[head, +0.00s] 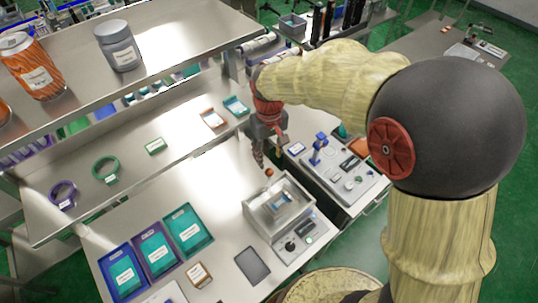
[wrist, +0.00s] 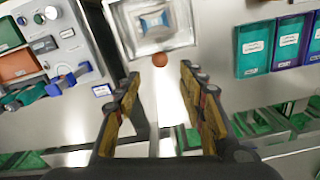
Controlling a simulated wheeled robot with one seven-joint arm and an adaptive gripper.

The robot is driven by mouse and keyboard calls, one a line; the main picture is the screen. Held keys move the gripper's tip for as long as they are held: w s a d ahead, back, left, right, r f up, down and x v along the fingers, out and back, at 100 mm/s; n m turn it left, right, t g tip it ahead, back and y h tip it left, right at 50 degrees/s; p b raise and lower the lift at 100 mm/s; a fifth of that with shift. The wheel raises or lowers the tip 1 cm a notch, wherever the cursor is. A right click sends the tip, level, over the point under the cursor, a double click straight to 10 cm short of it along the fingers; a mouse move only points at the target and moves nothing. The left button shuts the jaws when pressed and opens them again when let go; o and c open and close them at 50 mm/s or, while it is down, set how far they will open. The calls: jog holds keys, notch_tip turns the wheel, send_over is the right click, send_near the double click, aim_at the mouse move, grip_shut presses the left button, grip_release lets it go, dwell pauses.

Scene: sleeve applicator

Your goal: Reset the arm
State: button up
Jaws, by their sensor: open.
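My gripper (head: 270,152) hangs above the steel worktable, near the clear-walled box machine (head: 281,208). In the wrist view my gripper (wrist: 160,75) has its two yellow-brown fingers spread apart with nothing between them. A small red-brown ball (wrist: 159,59) shows beyond the fingertips, beside the clear box (wrist: 153,28). The ball also shows in the head view (head: 269,173) just below the gripper. My arm reaches in from the right of the head view, bent at a dark round joint.
A control panel with a blue device (head: 318,148) stands right of the gripper. Blue, purple and teal trays (head: 190,230) lie at the front left. A raised shelf (head: 165,70) carries an orange jar (head: 32,66) and a grey jar (head: 117,45). The table between trays and gripper is mostly clear.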

dwell(0.3)
jog(key=s+d+m+t+b, duration=0.2)
jog(key=s+d+b, duration=0.5)
jog(key=s, duration=0.3)
jog(key=s+d+m+t+b, duration=0.2)
jog(key=s+d+t+b, duration=0.1)
jog(key=s+d+b, duration=0.4)
jog(key=s+b, duration=0.1)
jog(key=s, duration=0.2)
jog(key=shift+d+r+m+t+b, duration=0.15)
jog(key=shift+r+m+t+b, duration=0.15)
jog(key=shift+r, duration=0.05)
